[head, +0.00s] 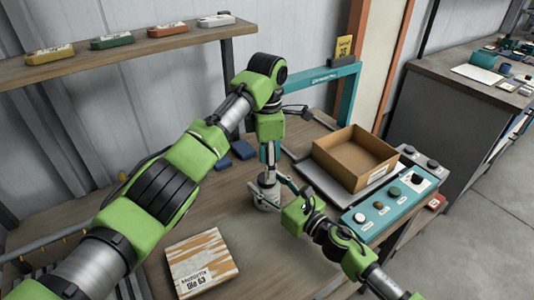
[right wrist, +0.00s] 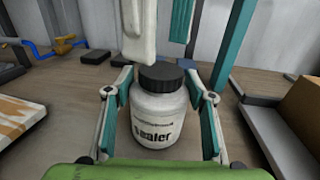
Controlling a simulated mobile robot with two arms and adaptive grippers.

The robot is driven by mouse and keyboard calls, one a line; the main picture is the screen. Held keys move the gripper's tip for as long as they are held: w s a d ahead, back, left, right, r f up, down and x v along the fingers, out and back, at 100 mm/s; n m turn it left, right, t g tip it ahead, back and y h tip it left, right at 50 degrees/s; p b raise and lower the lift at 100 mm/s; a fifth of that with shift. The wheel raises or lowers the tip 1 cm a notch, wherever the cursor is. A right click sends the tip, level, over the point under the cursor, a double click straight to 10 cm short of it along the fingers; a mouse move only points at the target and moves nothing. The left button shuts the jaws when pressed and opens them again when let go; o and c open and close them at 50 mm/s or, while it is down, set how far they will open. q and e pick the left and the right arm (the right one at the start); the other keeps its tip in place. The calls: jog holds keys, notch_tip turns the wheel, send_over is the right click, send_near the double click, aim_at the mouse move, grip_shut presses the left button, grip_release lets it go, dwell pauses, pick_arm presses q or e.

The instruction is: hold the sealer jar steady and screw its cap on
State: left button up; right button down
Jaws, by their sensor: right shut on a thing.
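The white sealer jar (right wrist: 158,118) stands upright on the table, its label facing the right wrist camera. Its black cap (right wrist: 161,76) sits on top; I cannot tell how tightly. My right gripper (right wrist: 160,108) is shut on the jar, one finger on each side of the body. In the head view the jar (head: 264,198) is partly hidden by the grippers, with my right gripper (head: 272,195) low beside it. My left gripper (head: 268,172) points down from above. In the right wrist view its two fingers (right wrist: 160,35) are apart and empty, just above the cap.
An open cardboard box (head: 355,157) stands right of the jar, behind a teal control panel (head: 395,203). A striped, labelled package (head: 201,262) lies at the front left. Dark blue blocks (head: 243,149) lie behind the jar. A shelf (head: 120,52) runs at the upper left.

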aim_at(267, 191)
pick_arm(q)
jog(key=shift+f, duration=1.85)
jog(key=c, duration=1.2)
jog(key=shift+o, duration=0.2)
jog(key=shift+m, duration=1.6)
jog(key=o, duration=1.2)
jog(key=shift+o, duration=0.2)
